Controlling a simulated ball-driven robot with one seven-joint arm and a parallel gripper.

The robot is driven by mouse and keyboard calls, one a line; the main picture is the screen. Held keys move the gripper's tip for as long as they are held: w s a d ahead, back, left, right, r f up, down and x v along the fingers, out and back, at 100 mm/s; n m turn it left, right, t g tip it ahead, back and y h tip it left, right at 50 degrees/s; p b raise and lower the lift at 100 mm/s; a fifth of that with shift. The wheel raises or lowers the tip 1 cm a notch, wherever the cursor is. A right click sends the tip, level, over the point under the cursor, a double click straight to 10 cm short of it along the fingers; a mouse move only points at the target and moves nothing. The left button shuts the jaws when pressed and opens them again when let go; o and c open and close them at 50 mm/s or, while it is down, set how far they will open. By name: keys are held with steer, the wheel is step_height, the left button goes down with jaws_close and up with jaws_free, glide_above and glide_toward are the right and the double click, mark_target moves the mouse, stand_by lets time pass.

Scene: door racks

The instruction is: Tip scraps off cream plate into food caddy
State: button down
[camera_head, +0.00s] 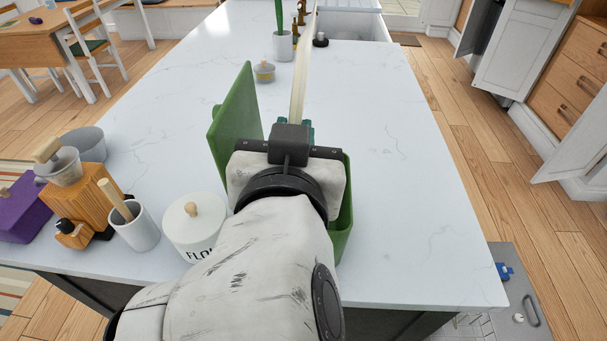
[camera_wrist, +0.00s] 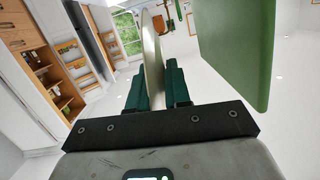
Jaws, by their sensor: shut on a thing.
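The cream plate (camera_head: 302,70) stands on edge, seen as a thin upright strip above the counter. My gripper (camera_head: 298,125) is shut on it, with the plate between its dark green fingers; the plate (camera_wrist: 152,55) also shows so in the wrist view. The green food caddy (camera_head: 346,215) stands on the counter below my gripper, mostly hidden by my wrist. Its lid (camera_head: 236,112) is open and upright at the left, and it shows as a green panel (camera_wrist: 235,45) in the wrist view. I see no scraps; the caddy's inside is hidden.
A white flour jar (camera_head: 195,223), a white pot (camera_head: 134,225), a wooden block (camera_head: 95,190) and a purple box (camera_head: 22,210) stand left of the caddy. The counter's right side is clear.

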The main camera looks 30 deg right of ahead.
steer(key=shift+s+d+f+m+t+y+b, duration=0.15)
steer(key=shift+s+d+m+b, duration=0.25)
steer(key=shift+m+b, duration=0.5)
steer(key=shift+s+d+f+m+t+y+b, duration=0.2)
steer(key=shift+d+m+b, duration=0.35)
steer(key=shift+b, duration=0.5)
stand_by(0.4)
steer(key=shift+s+d+f+m+t+b, duration=0.25)
steer(key=shift+s+d+m+b, duration=0.25)
steer(key=shift+m+b, duration=0.75)
stand_by(0.4)
steer(key=b, duration=0.4)
steer(key=shift+f, duration=0.3)
steer(key=b, duration=0.4)
steer(key=shift+s+d, duration=0.1)
steer(key=shift+d, duration=0.15)
steer(key=shift+r+p, duration=0.25)
steer(key=shift+p, duration=0.2)
